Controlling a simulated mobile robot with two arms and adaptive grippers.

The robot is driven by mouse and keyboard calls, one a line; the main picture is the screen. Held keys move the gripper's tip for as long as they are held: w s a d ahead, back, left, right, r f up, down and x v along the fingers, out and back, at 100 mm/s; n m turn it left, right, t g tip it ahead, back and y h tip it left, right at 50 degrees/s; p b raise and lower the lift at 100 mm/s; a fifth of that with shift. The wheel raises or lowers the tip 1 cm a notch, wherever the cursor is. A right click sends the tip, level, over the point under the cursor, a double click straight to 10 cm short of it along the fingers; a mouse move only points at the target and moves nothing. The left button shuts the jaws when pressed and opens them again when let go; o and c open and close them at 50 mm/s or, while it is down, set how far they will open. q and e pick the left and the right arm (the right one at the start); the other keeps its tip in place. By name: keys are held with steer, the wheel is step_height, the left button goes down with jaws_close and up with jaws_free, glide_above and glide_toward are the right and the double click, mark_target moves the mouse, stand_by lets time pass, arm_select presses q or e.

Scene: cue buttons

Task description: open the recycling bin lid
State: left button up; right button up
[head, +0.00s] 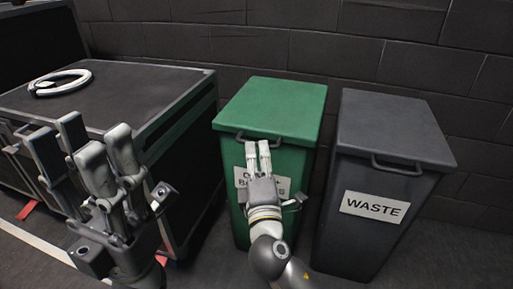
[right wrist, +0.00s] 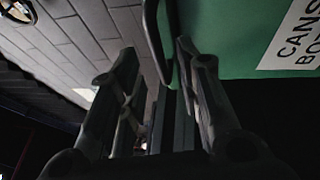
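The recycling bin is green, with its lid (head: 270,106) closed and a dark handle (head: 247,139) on the lid's front edge. Its white label (head: 279,186) is partly covered by my right gripper. My right gripper (head: 258,147) points up at the front of the bin, fingertips just below or at the handle. In the right wrist view its fingers (right wrist: 156,52) are apart, with a green edge of the bin (right wrist: 235,45) beside and between them. Contact with the handle cannot be told. My left gripper (head: 92,135) is raised at the left, fingers apart and empty.
A dark grey bin labelled WASTE (head: 374,206) stands to the right of the green bin, its lid closed. A black case (head: 140,88) stands at the left with a white ring-shaped object (head: 60,82) on top. A dark block wall (head: 285,50) is behind.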

mark_target(256, 145)
steer(key=shift+b+x, duration=0.4)
steer(key=shift+x, duration=1.65)
jaws_close()
